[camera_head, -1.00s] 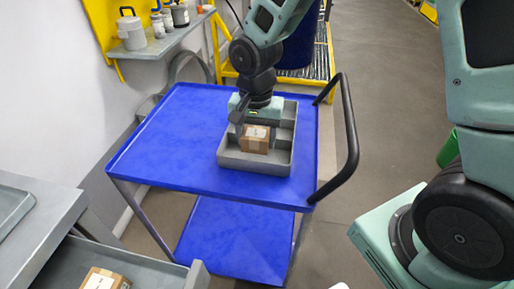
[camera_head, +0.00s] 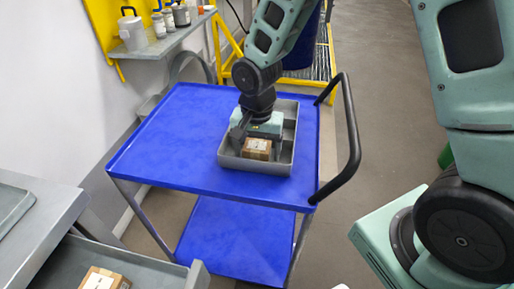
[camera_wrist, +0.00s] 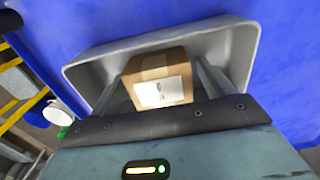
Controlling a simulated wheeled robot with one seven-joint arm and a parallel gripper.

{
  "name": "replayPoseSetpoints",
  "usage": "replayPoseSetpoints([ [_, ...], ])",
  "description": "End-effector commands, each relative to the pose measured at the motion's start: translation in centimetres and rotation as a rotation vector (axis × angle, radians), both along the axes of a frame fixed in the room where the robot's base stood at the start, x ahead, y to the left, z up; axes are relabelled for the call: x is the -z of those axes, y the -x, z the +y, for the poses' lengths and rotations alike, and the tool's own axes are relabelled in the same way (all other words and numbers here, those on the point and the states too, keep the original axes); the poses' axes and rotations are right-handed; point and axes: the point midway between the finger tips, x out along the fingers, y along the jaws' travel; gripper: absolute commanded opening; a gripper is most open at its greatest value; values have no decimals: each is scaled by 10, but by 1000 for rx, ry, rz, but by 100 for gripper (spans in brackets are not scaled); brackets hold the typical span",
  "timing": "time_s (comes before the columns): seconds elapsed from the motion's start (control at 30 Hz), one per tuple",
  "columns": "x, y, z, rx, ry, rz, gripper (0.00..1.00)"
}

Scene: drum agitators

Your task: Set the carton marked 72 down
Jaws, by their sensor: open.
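A small brown carton (camera_head: 257,150) with a white label sits in the front part of a grey divided tray (camera_head: 228,160) on the blue cart; the mark on its label is too small to read. In the wrist view the carton (camera_wrist: 158,82) lies between my two fingers, near one wall of the tray (camera_wrist: 110,50). My gripper (camera_head: 258,143) is open, low over the tray, with a finger on either side of the carton. The carton's underside is hidden, but it appears to rest on the tray floor.
The blue cart top (camera_head: 180,135) is clear left of the tray. A black handle (camera_head: 350,140) rises at the cart's right. Another carton (camera_head: 104,279) lies in a grey drawer at lower left. A shelf (camera_head: 165,42) with containers stands at the back left.

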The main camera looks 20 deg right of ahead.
Motion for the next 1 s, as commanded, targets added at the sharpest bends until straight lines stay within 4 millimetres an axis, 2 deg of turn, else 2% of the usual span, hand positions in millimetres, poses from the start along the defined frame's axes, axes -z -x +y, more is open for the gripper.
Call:
replayPoseSetpoints([
  [0.17,-7,0,0,0,-1,-2,80],
  [0.23,-16,-1,0,0,-1,-4,80],
  [0.6,-92,-1,0,2,-1,-5,80],
  [0.7,-107,-1,0,0,-1,-4,80],
  [0.87,-120,0,1,-3,-2,-1,80],
  [0.97,-127,12,9,-80,-7,-2,80],
  [1.0,-129,23,17,-149,-13,-3,80],
])
